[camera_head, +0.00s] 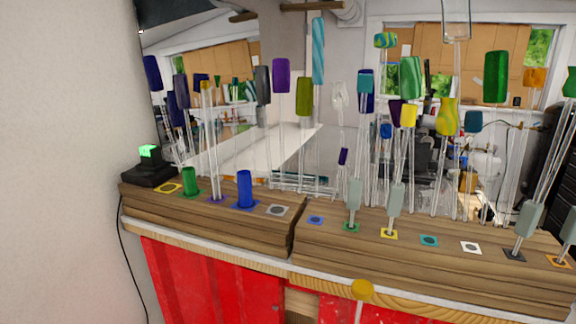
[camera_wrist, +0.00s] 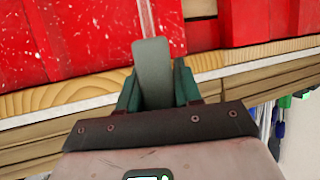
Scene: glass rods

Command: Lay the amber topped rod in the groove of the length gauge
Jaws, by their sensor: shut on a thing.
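An amber-topped rod (camera_head: 362,290) stands in front of the benches' front edge at the bottom of the head view. Only its amber cap and a short piece of clear rod show; the rest is below the picture. In the wrist view my gripper (camera_wrist: 156,88) has its dark green fingers closed on a grey-green sleeve (camera_wrist: 152,62). The sleeve looks like those on other rods. That it belongs to the amber-topped rod is likely, but the join is not shown. My gripper is outside the head view. I cannot make out a length gauge or its groove.
Two wooden rod blocks (camera_head: 270,228) with coloured sockets stand on a counter over red cabinet fronts (camera_head: 205,285). Many upright glass rods with coloured tops crowd them. A black box with a green light (camera_head: 150,172) is at the left end. Some sockets are empty.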

